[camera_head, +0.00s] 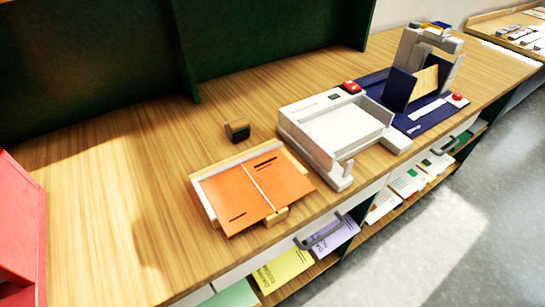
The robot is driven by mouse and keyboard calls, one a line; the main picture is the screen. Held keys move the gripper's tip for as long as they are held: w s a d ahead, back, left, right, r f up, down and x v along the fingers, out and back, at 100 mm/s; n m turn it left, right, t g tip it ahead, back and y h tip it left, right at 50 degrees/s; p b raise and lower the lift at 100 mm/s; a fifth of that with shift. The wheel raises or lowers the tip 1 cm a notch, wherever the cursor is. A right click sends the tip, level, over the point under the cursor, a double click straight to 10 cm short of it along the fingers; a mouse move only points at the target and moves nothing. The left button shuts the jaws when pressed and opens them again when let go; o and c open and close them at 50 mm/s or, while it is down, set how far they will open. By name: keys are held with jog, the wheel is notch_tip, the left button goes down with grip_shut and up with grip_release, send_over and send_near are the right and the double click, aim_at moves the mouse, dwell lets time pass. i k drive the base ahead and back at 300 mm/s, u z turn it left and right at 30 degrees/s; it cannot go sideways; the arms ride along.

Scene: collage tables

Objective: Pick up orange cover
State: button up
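The orange cover (281,183) lies flat in a shallow wooden holder (207,205) near the front edge of the table. It shows as two orange panels with a pale strip between them and dark slots or marks on each panel. Its top side is uncovered. A small wooden block (275,217) shows at the holder's front edge. My gripper is not in view, so its position and state do not show.
A small dark and wooden block (237,130) stands behind the holder. A white machine (340,125) with a red button is to the right, beside a blue-based device (420,120). A red box (20,225) stands far left. Open tabletop (110,215) lies between.

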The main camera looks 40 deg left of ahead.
aim_at(244, 195)
jog(key=u, duration=0.15)
jog(key=k, duration=2.15)
jog(key=z, duration=0.1)
jog(key=i, duration=0.95)
jog(key=u, duration=0.1)
